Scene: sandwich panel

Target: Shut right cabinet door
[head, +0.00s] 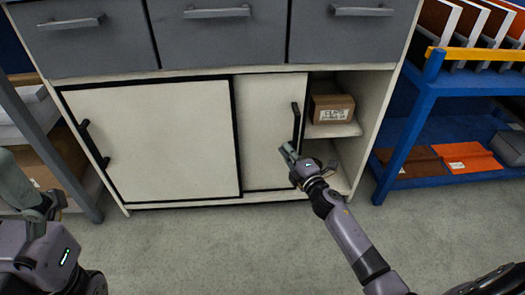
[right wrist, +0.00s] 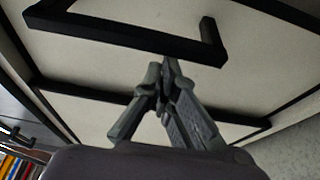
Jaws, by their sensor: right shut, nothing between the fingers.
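The right cabinet door (head: 268,122) is a cream sliding panel with a black edge. It stands partly behind the wide left door (head: 152,140), leaving an open gap on its right. Its black bar handle (head: 296,122) is upright near the door's right edge. My right gripper (head: 284,149) is shut and empty, just below and left of the handle's lower end. In the right wrist view, the closed fingertips (right wrist: 168,64) are close to a black handle (right wrist: 140,34); I cannot tell whether they touch. My left gripper (head: 45,205) is only partly visible at the left edge.
The open gap shows a cardboard box (head: 332,108) on a shelf (head: 335,130). Grey drawers (head: 222,40) sit above the doors. A blue rack (head: 408,130) stands to the right, and a grey rack post (head: 45,150) to the left. The floor (head: 210,245) in front is clear.

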